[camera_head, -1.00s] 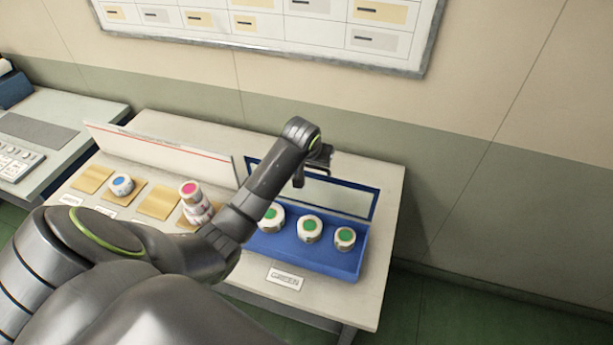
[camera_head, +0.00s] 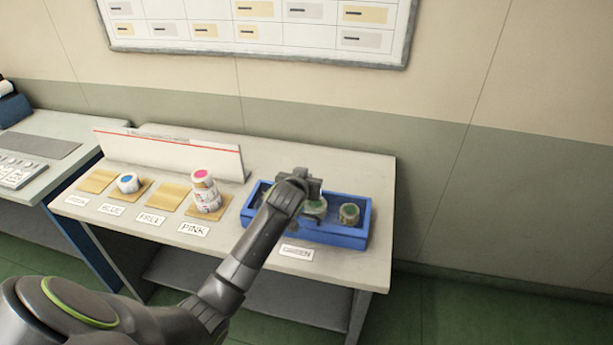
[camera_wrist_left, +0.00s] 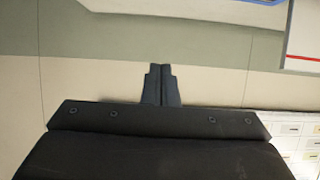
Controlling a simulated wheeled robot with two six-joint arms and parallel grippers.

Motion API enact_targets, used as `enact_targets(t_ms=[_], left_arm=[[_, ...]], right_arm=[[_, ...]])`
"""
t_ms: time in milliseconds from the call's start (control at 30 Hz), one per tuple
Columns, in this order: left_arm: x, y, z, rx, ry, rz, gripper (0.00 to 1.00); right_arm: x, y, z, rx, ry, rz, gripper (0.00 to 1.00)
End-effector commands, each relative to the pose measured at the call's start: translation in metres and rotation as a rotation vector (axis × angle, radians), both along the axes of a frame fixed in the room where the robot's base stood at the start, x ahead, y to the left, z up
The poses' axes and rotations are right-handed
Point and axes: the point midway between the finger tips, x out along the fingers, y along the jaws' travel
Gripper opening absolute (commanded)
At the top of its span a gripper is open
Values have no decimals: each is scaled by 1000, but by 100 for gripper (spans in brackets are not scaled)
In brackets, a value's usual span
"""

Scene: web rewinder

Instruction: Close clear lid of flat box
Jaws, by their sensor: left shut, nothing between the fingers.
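The flat blue box (camera_head: 345,238) sits at the right end of the table. Its clear lid no longer stands up at the back. It appears to lie down over the box, since the green-topped rolls (camera_head: 349,214) inside look dimmed. Whether it is fully flush I cannot tell. My left gripper (camera_head: 314,190) is over the box's middle, and my arm hides the box's left part. Contact with the lid is unclear. In the left wrist view my gripper's fingers (camera_wrist_left: 161,86) are together and empty. My right gripper is not in view.
Left of the box are a pink-topped stack (camera_head: 205,192), a blue-topped roll (camera_head: 128,183), tan pads (camera_head: 168,196) and labels. A white panel with a red line (camera_head: 170,152) stands behind them. The table's right end (camera_head: 383,200) is clear.

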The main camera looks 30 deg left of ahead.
Motion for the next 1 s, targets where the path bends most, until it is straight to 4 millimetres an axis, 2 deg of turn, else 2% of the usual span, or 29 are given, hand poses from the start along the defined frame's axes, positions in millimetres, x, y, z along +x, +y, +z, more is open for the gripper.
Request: enact_targets(t_ms=[33, 267, 600, 800, 1000], left_arm=[[-6, -1, -13, 8, -31, 0, 0], [-23, -5, -35, 41, -176, 0, 0], [-43, -10, -66, 91, -380, -1, 0], [-50, -12, -79, 117, -479, -1, 0], [-55, -13, -88, 115, -474, 1, 0]], right_arm=[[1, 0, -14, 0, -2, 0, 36], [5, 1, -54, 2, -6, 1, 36], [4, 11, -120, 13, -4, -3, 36], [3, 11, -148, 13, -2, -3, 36], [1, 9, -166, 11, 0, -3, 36]])
